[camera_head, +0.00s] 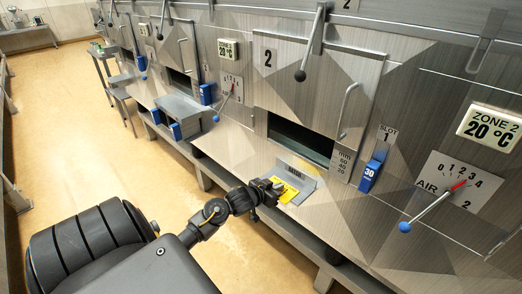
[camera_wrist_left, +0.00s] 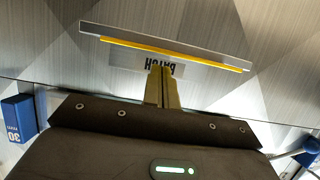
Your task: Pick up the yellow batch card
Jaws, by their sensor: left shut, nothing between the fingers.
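The yellow batch card (camera_head: 288,192) stands at a grey holder (camera_head: 305,187) on the metal ledge below hatch 2. In the left wrist view the card shows as a thin yellow strip (camera_wrist_left: 200,62) along a grey bar (camera_wrist_left: 125,33). A label reading BATCH, upside down, lies beside it. My left gripper (camera_head: 272,187) is at the card's left side in the head view, partly covering it. Its two fingers (camera_wrist_left: 162,75) are together, empty, with their tips close to the strip; whether they touch it I cannot tell. My right gripper is not in view.
A blue block marked 30 (camera_head: 371,172) stands right of the hatch under SLOT 1. A blue-knobbed air lever (camera_head: 432,209) sticks out farther right. A black-knobbed lever (camera_head: 311,48) hangs above.

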